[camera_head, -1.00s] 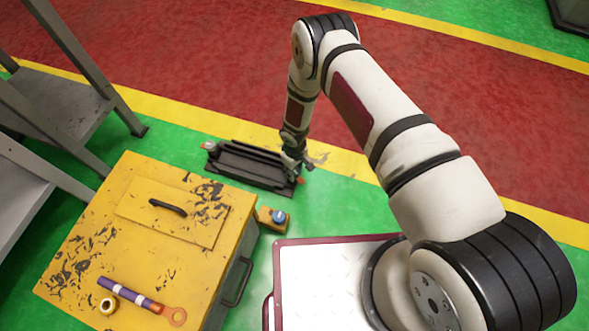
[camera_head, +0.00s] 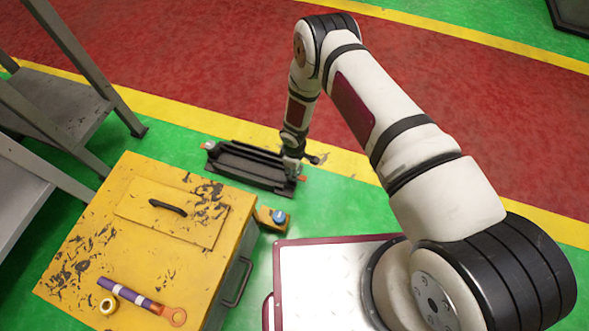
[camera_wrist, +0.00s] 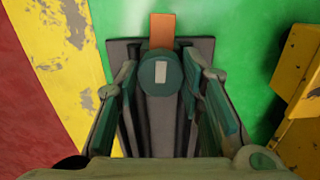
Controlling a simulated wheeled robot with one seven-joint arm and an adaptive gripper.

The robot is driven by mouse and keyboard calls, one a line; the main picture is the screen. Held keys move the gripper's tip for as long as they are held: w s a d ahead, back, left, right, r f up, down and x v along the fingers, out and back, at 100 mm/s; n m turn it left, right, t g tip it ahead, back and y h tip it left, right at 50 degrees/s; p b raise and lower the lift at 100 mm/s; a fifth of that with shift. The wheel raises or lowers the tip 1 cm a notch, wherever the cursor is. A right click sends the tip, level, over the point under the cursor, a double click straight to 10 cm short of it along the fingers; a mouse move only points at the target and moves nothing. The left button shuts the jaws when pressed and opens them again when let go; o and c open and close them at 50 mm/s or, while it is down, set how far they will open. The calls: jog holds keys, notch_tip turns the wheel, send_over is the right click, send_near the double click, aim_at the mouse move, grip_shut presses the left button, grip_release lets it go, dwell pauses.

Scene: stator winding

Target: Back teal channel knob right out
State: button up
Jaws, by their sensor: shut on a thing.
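The teal knob (camera_wrist: 160,74) is round with a pale rectangular mark on its top. It sits near one end of a long dark channel fixture (camera_wrist: 123,52), just below an orange tab (camera_wrist: 162,30) in the wrist view. My gripper (camera_wrist: 166,82) has one finger on each side of the knob and is shut on it. In the head view my gripper (camera_head: 293,170) is at the right end of the dark fixture (camera_head: 240,167), where it hides the knob.
Grey steps (camera_head: 60,100) are at left.

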jog(key=shift+a, duration=0.25)
jog(key=o, duration=1.2)
jog(key=shift+d, duration=0.1)
notch_tip(320, 180, up, 12)
